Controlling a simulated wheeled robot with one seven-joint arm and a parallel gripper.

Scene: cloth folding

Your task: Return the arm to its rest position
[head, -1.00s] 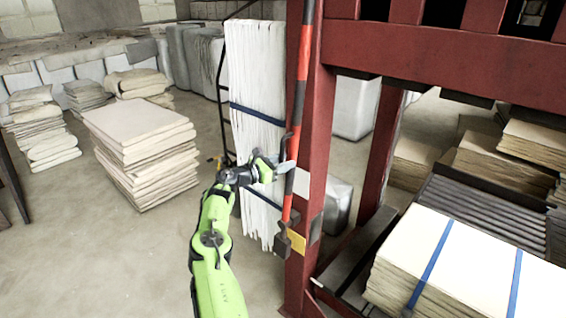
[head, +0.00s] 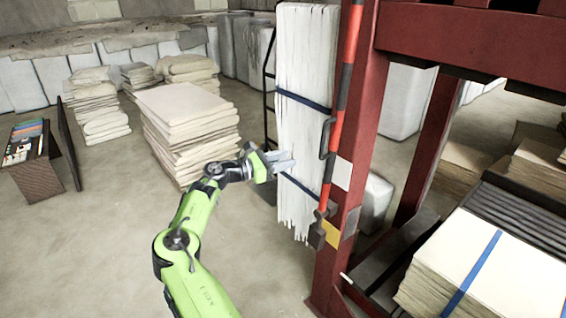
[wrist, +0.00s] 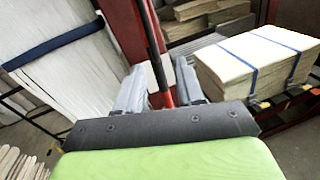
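My green arm (head: 190,235) reaches up from the bottom of the head view. My gripper (head: 288,161) is at its end, in front of the tall white strapped stack in the picture and left of the red and black pole. In the wrist view my gripper (wrist: 160,82) has its two grey fingers apart. Nothing is held between them; the red pole shows through the gap. How far the fingers are from the stack or the pole, I cannot tell.
The red and black pole (head: 345,85) stands along a red steel frame (head: 362,130). The white stack (head: 303,60) has blue straps. Strapped sheets (head: 485,270) lie at right, folded cloth piles (head: 190,125) at left. A box of tools (head: 30,140) is far left. Open floor lies left of my arm.

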